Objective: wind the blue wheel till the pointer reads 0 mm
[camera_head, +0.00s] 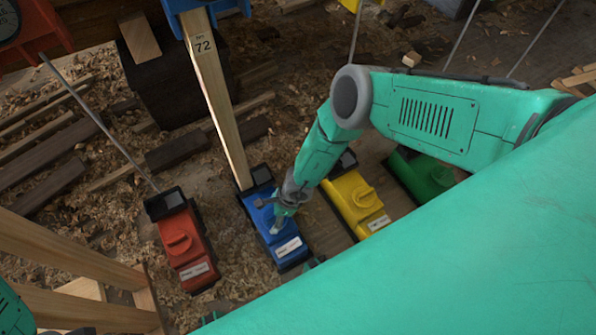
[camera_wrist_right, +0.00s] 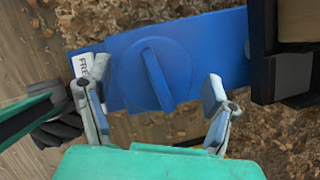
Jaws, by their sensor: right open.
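The blue wheel (camera_wrist_right: 155,75) is a round knob with a raised bar across it, on top of a blue box (camera_wrist_right: 210,45). In the head view the blue box (camera_head: 292,259) stands on the floor at the foot of a wooden post, and my right gripper (camera_head: 275,224) covers most of its wheel. In the right wrist view my right gripper (camera_wrist_right: 148,92) is open, one finger to each side of the wheel's bar, with nothing held. I cannot make out a pointer or a millimetre scale.
A red box (camera_head: 188,246) stands left of the blue one; a yellow box (camera_head: 352,200) and a green box (camera_head: 425,178) stand right. The wooden post (camera_head: 215,90) is marked 72. A timber frame (camera_head: 75,255) is at lower left. Shavings and planks litter the floor.

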